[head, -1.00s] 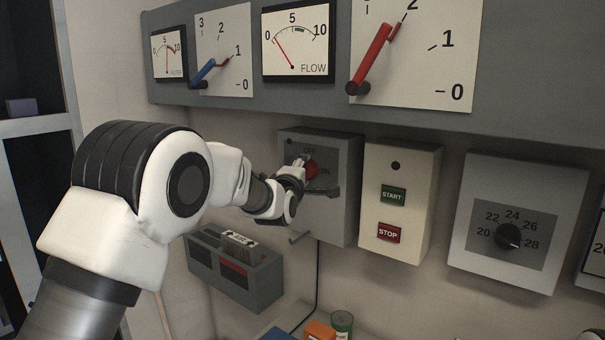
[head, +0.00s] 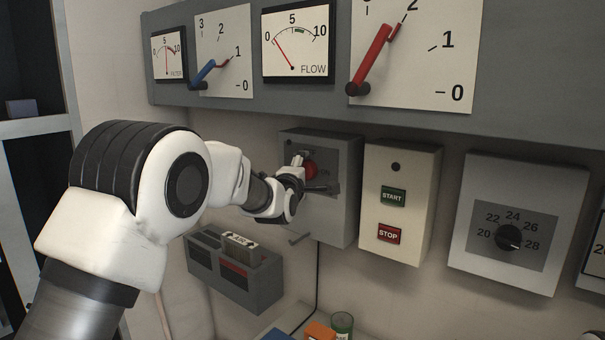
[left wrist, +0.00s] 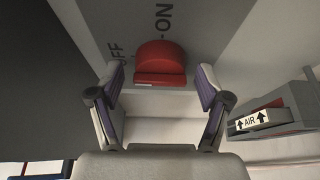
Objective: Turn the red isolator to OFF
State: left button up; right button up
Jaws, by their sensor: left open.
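The red isolator knob (head: 311,170) is on the front of a grey box (head: 345,208) on the wall. In the left wrist view the knob (left wrist: 160,62) is a red disc with a raised bar, with OFF and ON printed beside it. I cannot tell for sure which mark it points to. My left gripper (head: 304,172) is open in front of the box. In the left wrist view its fingertips (left wrist: 160,78) stand either side of the knob, with gaps visible on both sides. My right gripper is not in view.
A cream START/STOP box (head: 402,160) stands close to the right of the isolator box. A dial box (head: 520,220) is further right. A grey AIR-labelled box (head: 235,272) hangs below. The meter panel (head: 480,125) overhangs above.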

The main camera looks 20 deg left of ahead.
pick_arm(q)
jog(key=s, duration=1.2)
jog(key=shift+d, duration=0.3)
